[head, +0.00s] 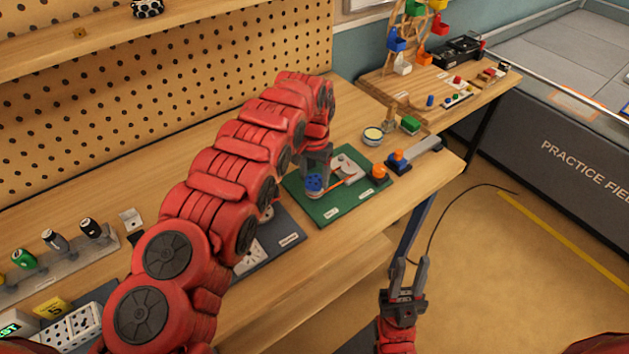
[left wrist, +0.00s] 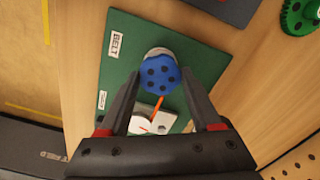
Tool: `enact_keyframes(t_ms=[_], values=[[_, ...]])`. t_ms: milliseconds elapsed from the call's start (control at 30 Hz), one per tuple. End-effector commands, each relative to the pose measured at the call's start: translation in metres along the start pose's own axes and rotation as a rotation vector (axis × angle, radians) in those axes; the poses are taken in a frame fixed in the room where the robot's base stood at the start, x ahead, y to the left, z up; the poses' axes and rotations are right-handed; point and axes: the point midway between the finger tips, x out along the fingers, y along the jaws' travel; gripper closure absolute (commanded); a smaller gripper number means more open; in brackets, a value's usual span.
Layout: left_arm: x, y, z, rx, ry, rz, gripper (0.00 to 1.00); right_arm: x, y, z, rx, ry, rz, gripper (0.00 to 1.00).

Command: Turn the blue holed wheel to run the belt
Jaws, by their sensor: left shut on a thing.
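The blue holed wheel (head: 314,183) sits on the green board (head: 330,213) on the workbench. My left gripper (head: 317,168) comes down over it and is shut on it. In the left wrist view the blue wheel (left wrist: 161,74) shows between the two fingertips, above a pale round base. An orange belt (left wrist: 157,106) runs from beside the wheel towards a white plate (left wrist: 150,124). A label reading BELT (left wrist: 117,43) is on the board.
An orange knob (head: 379,172) stands at the board's right edge, and a blue block (head: 398,164) beyond it. A dark board (head: 284,235) lies to the left. A pegboard (head: 190,70) rises behind. The bench's front strip is clear.

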Motion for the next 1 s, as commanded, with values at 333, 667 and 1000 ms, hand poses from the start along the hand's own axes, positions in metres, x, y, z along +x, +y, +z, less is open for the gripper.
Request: enact_keyframes(t_ms=[333,667,1000], values=[[0.005,-0.001,0.0,0.328,0.001,0.0,0.9,-0.036,-0.002,0.006,0.0,0.0,0.0,0.68],[0.004,0.001,0.0,0.644,0.001,0.001,0.9,-0.059,-0.003,0.01,0.0,0.0,0.0,0.68],[0.001,0.0,0.0,0.965,0.0,0.0,0.9,-0.07,-0.004,0.012,0.0,0.0,0.0,0.68]])
